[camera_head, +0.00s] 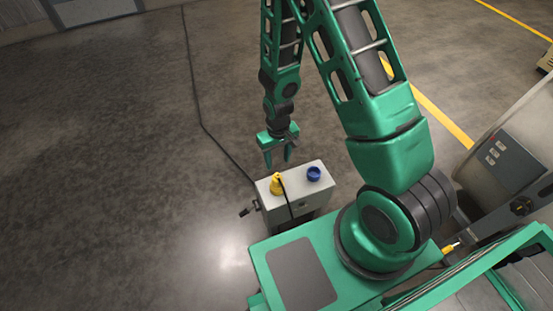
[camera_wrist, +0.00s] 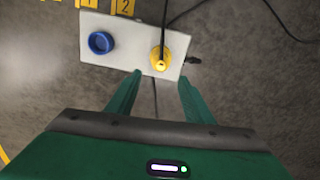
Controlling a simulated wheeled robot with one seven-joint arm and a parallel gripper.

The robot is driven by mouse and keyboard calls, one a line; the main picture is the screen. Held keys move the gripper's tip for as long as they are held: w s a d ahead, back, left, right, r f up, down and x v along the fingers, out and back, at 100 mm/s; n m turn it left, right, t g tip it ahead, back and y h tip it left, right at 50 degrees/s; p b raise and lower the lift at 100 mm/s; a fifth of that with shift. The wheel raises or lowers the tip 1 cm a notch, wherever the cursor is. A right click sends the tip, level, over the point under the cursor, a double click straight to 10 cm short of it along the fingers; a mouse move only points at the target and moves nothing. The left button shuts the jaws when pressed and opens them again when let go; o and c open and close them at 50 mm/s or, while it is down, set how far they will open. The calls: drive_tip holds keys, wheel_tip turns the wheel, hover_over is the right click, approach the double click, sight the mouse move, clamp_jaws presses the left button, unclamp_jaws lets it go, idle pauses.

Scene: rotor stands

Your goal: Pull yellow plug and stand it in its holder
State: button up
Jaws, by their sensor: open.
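The yellow plug (camera_head: 277,184) stands on the left part of the top of a white box (camera_head: 325,180), with a black cable running from it. In the wrist view the yellow plug (camera_wrist: 160,60) is on the right part of the box top (camera_wrist: 122,62). My gripper (camera_head: 278,162) is open and empty, above and just behind the box in the head view. In the wrist view its two green fingers (camera_wrist: 160,85) point toward the plug, apart from it. I cannot make out which thing is the plug's holder.
A blue round socket or cap (camera_head: 314,173) sits on the same box top; it also shows in the wrist view (camera_wrist: 101,42). A black cable (camera_head: 214,138) runs across the floor to the box. A grey cabinet (camera_head: 512,150) stands at the right. The floor at left is clear.

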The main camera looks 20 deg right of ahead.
sight(277, 174)
drive_tip(key=shift+a+f, duration=0.1)
drive_tip(key=shift+f, duration=5.05)
drive_tip(key=shift+c, duration=0.5)
drive_tip(key=c, duration=0.8)
drive_tip(key=shift+r, duration=3.8)
